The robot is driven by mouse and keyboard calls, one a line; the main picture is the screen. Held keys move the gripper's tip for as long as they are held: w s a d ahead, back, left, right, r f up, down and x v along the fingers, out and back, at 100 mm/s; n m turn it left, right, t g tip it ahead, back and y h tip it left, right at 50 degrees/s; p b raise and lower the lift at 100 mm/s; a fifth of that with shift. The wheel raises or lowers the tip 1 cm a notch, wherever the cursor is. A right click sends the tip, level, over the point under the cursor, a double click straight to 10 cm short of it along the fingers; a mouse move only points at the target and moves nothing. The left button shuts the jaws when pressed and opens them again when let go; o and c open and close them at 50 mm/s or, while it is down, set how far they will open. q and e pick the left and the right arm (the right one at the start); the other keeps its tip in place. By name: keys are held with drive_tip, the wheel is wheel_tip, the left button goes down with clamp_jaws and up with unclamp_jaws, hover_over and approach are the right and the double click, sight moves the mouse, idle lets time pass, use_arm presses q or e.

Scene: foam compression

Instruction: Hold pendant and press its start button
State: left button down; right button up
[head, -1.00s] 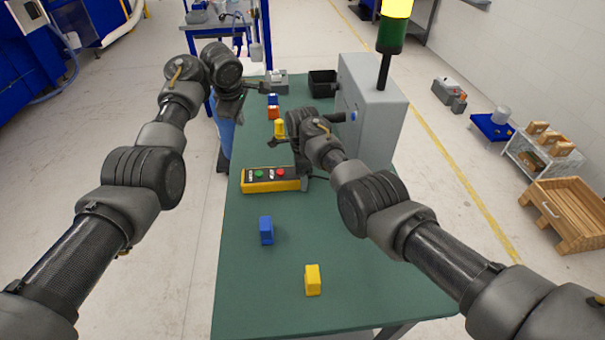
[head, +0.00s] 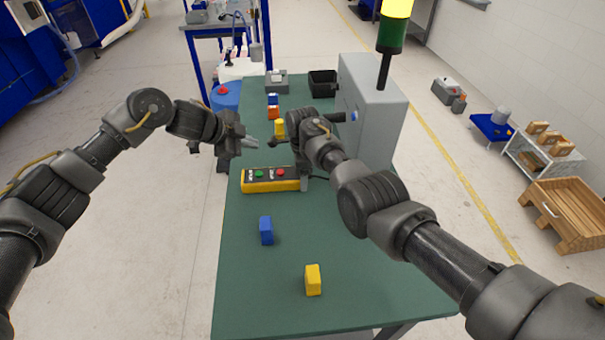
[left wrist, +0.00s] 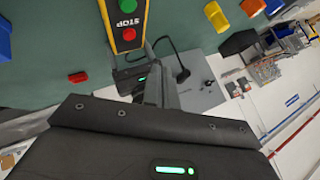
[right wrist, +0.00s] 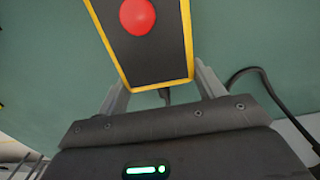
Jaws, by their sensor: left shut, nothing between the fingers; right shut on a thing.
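The pendant (head: 258,186) is a yellow box with a black face, lying on the green table. It has a green button (head: 259,174) at left and a red button (head: 281,172) at right. My right gripper (head: 304,180) is shut on its right end; the right wrist view shows the pendant (right wrist: 150,60) between the fingers, red button (right wrist: 137,16) toward the top. My left gripper (head: 252,143) is shut and empty, beyond the pendant and apart from it.
A blue block (head: 266,230) and a yellow block (head: 313,280) lie on the near table. Several more blocks, including an orange one (head: 273,113), stand beyond the pendant. A grey cabinet (head: 372,105) and a black bin (head: 322,83) are at the far right. A cable leaves the pendant's right end.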

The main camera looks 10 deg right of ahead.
sight(256, 177)
use_arm(q)
drive_tip(key=shift+f, duration=4.45)
